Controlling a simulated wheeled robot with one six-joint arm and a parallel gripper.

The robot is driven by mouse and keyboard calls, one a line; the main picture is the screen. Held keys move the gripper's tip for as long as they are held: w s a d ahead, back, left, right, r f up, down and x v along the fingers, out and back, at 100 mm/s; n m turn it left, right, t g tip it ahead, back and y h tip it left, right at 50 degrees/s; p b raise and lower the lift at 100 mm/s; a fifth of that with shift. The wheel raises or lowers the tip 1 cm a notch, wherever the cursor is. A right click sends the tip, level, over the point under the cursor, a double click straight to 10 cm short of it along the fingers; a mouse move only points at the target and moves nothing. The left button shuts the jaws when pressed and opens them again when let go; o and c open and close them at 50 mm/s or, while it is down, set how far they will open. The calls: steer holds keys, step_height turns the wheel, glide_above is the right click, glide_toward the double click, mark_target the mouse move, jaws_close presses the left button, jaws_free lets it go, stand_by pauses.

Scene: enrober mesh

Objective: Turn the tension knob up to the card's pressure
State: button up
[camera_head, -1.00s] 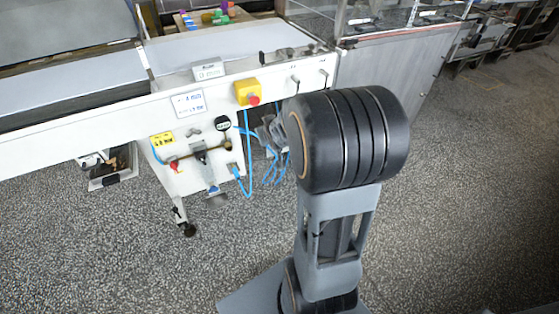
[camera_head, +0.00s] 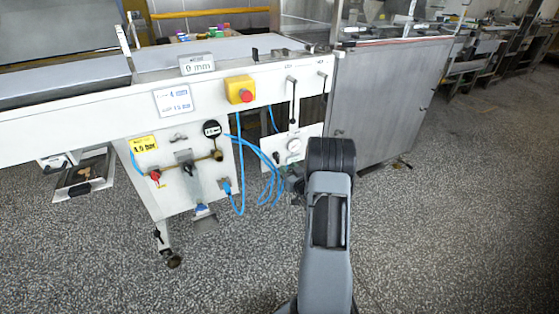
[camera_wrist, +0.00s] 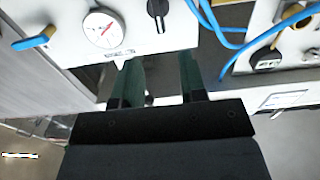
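A black knob (camera_wrist: 158,10) with a pale pointer mark sits on a white panel beside a round white gauge (camera_wrist: 103,29) with a reddish needle; its scale is too small to read. In the head view the gauge (camera_head: 294,146) and knob (camera_head: 276,157) are on the lower white panel. My gripper (camera_wrist: 159,60) is open and empty, its two dark green fingers apart and pointing toward the panel, below the knob in the wrist picture.
Blue hoses (camera_wrist: 232,42) run close beside the knob. A blue-handled valve (camera_wrist: 35,39) is on the gauge's other side. Another panel carries a black gauge (camera_head: 212,129) and red knob (camera_head: 155,175). A red emergency button (camera_head: 246,95) is above. The floor in front is clear.

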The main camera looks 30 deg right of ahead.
mark_target(278, 156)
steer(key=w, duration=0.3)
steer(key=w+b, duration=0.1)
steer(key=w, duration=0.1)
steer(key=w+d, duration=0.1)
steer(key=w, duration=0.2)
steer(key=shift+w+d+b, duration=0.1)
steer(key=shift+w+b, duration=0.25)
steer(key=shift+b, duration=0.05)
steer(key=shift+c, duration=0.2)
jaws_close()
